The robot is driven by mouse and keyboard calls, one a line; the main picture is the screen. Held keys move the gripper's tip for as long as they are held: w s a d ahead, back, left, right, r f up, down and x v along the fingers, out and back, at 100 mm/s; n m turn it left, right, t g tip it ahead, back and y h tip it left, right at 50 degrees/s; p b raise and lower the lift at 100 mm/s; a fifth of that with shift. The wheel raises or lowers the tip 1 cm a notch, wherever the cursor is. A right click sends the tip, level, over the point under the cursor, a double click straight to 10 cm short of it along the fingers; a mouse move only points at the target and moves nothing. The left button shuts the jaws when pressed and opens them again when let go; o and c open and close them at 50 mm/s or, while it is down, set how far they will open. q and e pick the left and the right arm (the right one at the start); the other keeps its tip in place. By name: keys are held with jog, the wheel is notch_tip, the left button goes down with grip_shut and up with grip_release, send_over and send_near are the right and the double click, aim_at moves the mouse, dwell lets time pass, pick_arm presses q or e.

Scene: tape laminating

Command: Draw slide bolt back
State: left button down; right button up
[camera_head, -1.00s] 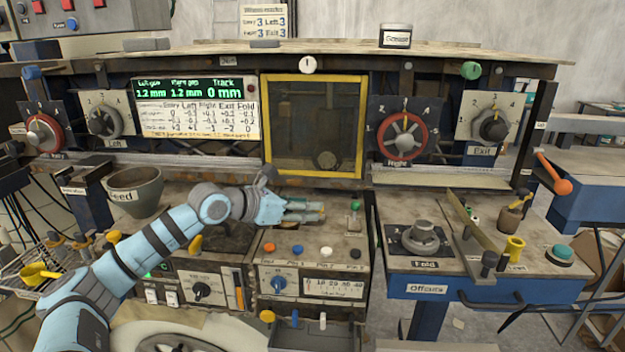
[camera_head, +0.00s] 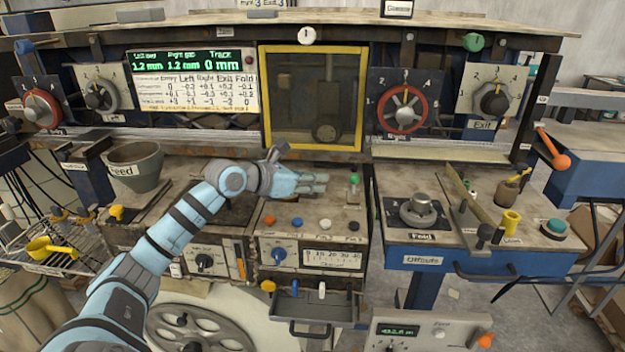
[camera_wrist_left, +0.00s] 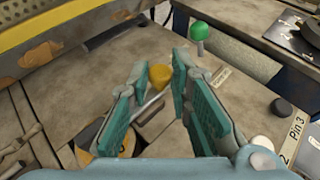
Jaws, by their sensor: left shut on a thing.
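A yellow knob (camera_wrist_left: 160,77) on a thin metal rod shows between the fingers in the left wrist view. It looks like the slide bolt's handle. My left gripper (camera_wrist_left: 155,105) is shut on it, with one teal finger on either side. In the head view my left gripper (camera_head: 312,183) is low over the bench top, in front of the yellow-framed window (camera_head: 315,150). The hand hides the knob there, and the rest of the bolt cannot be made out. My right gripper is out of view.
A green-topped lever (camera_head: 354,180) stands just right of the gripper. It also shows in the left wrist view (camera_wrist_left: 199,34). Several coloured pin buttons (camera_head: 297,223) lie in front. A grey feed cup (camera_head: 136,166) stands left, and a drawer (camera_head: 313,306) is below.

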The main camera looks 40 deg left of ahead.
pick_arm(q)
jog(key=shift+w+d, duration=0.15)
jog(key=c, duration=1.5)
grip_release()
notch_tip(320, 180, up, 10)
jog(key=shift+r, duration=0.1)
